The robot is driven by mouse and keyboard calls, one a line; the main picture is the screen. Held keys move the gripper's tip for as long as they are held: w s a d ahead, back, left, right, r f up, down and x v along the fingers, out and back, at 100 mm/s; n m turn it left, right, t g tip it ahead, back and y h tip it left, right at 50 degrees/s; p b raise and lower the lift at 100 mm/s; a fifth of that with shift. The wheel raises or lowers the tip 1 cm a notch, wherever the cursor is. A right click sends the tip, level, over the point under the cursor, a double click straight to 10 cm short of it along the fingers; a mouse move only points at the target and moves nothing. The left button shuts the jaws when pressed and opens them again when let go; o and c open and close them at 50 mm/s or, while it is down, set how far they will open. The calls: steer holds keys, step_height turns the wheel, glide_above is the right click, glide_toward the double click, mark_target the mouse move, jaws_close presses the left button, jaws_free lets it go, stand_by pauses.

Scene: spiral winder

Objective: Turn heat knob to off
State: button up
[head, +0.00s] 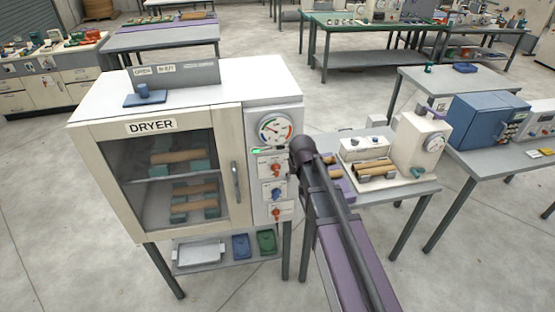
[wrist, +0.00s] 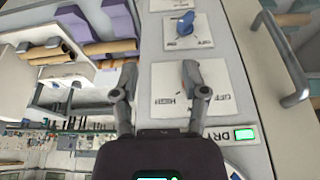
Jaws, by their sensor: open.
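The dryer's control panel (head: 257,210) carries a red upper knob (head: 276,169), a blue middle knob (head: 277,194) and a red lower knob (head: 276,213). Their labels are too small to read in the head view. In the wrist view, a white plate (wrist: 165,105) marked HIGH and OFF lies behind my gripper (wrist: 161,72), which is open with its fingers apart. The right finger covers the middle of this plate, and its knob is hidden, so its setting cannot be told. The blue knob (wrist: 185,24) shows clear of the fingers.
The dryer door handle (head: 236,181) sticks out left of the panel; it also shows in the wrist view (wrist: 296,98). A green indicator (wrist: 244,134) sits near the plate. A round gauge (head: 276,130) is above the knobs. A bench with a winder (head: 424,145) stands to the right.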

steer(key=t+p, duration=0.1)
steer(key=p, duration=0.4)
glide_toward(277, 167)
steer(key=r, duration=0.1)
steer(key=shift+s+d+r+n, duration=0.1)
steer(key=shift+s+d+n, duration=0.2)
steer(key=shift+n, duration=0.1)
steer(key=b+x, duration=0.8)
steer(key=x, duration=0.1)
steer(key=b+x, duration=0.4)
steer(key=shift+w+a+f+b, duration=0.15)
steer(key=shift+a+f+b, duration=0.2)
jaws_close()
stand_by(0.5)
